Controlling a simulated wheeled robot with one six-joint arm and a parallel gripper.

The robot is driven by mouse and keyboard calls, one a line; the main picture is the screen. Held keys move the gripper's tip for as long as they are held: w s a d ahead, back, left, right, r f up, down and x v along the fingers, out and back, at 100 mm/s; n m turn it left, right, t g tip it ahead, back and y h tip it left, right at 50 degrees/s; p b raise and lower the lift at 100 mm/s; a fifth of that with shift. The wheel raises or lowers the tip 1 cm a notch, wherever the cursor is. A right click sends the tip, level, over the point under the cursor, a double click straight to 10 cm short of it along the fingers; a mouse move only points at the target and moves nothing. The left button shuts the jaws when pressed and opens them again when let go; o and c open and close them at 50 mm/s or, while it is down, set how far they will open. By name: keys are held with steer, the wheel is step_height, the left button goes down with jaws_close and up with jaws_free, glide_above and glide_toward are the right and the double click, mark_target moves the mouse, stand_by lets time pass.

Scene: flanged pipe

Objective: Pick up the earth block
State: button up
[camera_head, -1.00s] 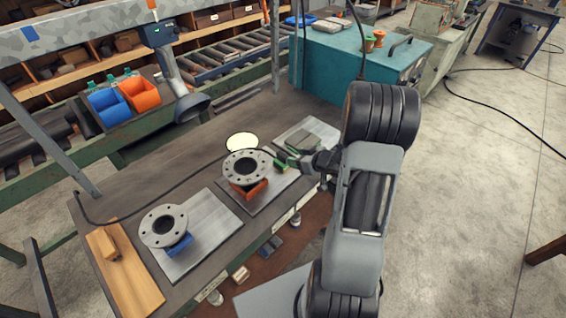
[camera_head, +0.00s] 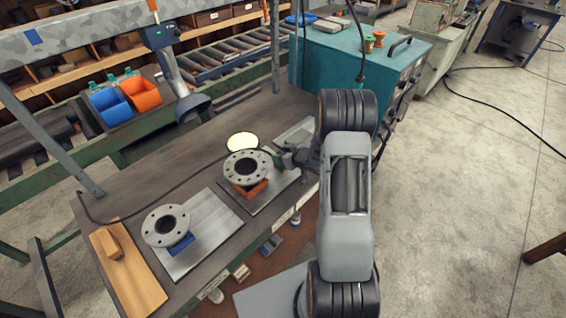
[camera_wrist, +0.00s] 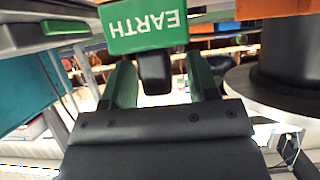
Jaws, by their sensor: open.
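The earth block is green with white lettering reading "EARTH", upside down at the top of the wrist view (camera_wrist: 145,27). My gripper (camera_wrist: 160,75) is open, with its two green-sided fingers just below the block in that picture. I cannot tell whether the block is between the fingertips or touching them. In the head view my gripper (camera_head: 284,157) is at the right edge of the middle flanged pipe (camera_head: 247,167), and the block is mostly hidden by my gripper and too small to make out.
A second flanged pipe (camera_head: 166,226) sits with a blue block (camera_head: 181,243) on a metal plate. An orange block (camera_head: 250,189) is under the middle flange. A wooden board (camera_head: 130,280) lies at the table's left. A teal cabinet (camera_head: 330,70) stands behind. A dark flanged part (camera_wrist: 290,55) is close right in the wrist view.

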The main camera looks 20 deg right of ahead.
steer(key=shift+c, duration=0.3)
jaws_close()
steer(key=shift+r, duration=0.1)
